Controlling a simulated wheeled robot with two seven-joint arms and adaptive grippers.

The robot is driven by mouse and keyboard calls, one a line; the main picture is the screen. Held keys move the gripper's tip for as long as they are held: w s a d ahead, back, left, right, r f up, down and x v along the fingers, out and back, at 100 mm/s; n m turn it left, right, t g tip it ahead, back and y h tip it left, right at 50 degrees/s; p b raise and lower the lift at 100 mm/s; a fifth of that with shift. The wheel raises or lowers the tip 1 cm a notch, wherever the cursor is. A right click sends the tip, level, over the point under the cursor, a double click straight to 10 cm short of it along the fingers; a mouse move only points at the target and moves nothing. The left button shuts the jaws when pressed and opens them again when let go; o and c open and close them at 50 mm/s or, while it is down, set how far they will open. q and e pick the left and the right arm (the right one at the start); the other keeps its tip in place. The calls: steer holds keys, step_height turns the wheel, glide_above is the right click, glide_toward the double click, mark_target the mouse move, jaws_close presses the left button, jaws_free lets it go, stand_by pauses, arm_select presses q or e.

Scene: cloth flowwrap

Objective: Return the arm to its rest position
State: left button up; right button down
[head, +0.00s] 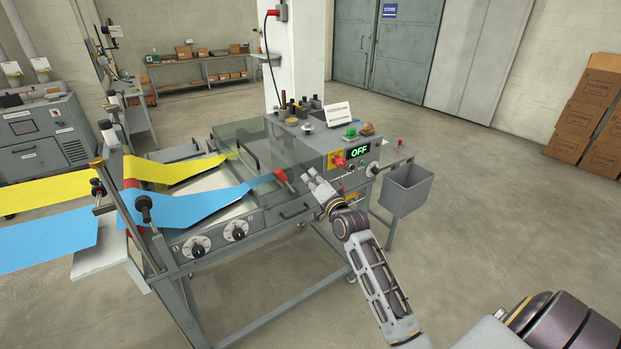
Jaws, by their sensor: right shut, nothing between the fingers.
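My right arm (378,275) reaches in from the lower right. Its right gripper (308,176) is shut and empty, in front of the machine's control box. A red-handled lever (281,175) shows just left of the fingertips; I cannot tell whether they touch it. The flow-wrap machine (275,215) stands in the middle of the view, and its green display (360,151) reads OFF. My left gripper is out of view.
A yellow web (48,194) and a blue web (192,206) run into the machine from the left. A grey bin (407,190) hangs at the machine's right side. Stacked cartons (590,110) stand far right. Open floor (490,210) lies right of the machine.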

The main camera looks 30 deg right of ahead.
steer(key=shift+n, duration=0.3)
step_height(320, 180, down, 28)
steer(key=n+g, duration=0.5)
steer(key=n, duration=0.3)
steer(key=s+a+f+n+g, duration=0.2)
steer(key=s+f, duration=0.4)
steer(key=f, duration=0.6)
steer(key=s+a+f+n+g, duration=0.15)
steer(key=s+f, duration=0.35)
steer(key=f, duration=0.6)
steer(key=s+a+f+n+g, duration=0.25)
steer(key=s+f+g, duration=0.25)
steer(key=s+f, duration=1.4)
steer(key=s+a+f+g, duration=0.2)
steer(key=s, duration=1.2)
steer(key=s+a+f+g+y, duration=0.1)
steer(key=s+a+f+g, duration=0.1)
steer(key=s, duration=1.2)
steer(key=shift+s+a+f, duration=0.3)
steer(key=shift+s+f, duration=0.05)
steer(key=shift+f, duration=0.2)
